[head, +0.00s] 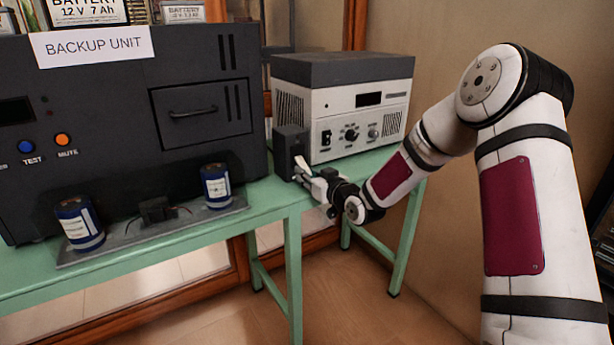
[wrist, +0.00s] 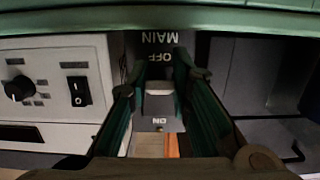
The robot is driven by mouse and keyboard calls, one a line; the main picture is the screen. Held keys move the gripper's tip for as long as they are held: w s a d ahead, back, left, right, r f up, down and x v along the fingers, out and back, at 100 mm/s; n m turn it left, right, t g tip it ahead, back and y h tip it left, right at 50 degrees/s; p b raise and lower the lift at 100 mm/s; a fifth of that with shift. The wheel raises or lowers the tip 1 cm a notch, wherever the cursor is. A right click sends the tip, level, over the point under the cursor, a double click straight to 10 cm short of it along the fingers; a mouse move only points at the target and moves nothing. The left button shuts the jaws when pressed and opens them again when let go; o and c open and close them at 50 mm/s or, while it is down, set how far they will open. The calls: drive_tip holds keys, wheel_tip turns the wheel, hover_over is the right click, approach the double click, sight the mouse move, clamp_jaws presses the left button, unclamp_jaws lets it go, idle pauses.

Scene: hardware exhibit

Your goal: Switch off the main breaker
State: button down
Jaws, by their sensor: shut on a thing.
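The main breaker is a small dark box (head: 289,142) on the green bench, between the backup unit and a grey-white power supply. In the wrist view, which is upside down, its dark face (wrist: 152,41) reads MAIN and OFF at the picture's top and ON lower down. A pale lever (wrist: 158,87) shows between the OFF and ON labels, nearer OFF in the picture. My gripper (head: 302,172) is at the front of the box; in the wrist view its fingers (wrist: 159,83) stand on both sides of the lever, shut on it. The fingers hide the lever's sides.
The backup unit (head: 120,105) stands at left, with a tray (head: 130,239) holding two blue cylinders in front. The power supply (head: 345,105) with a rocker switch (wrist: 81,91) stands close beside the breaker. The green bench (head: 265,205) has a little bare top near my gripper.

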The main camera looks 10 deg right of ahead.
drive_tip(key=shift+d, duration=0.1)
drive_tip(key=c, duration=1.4)
unclamp_jaws()
drive_tip(key=shift+c, duration=0.2)
drive_tip(key=v, duration=1.2)
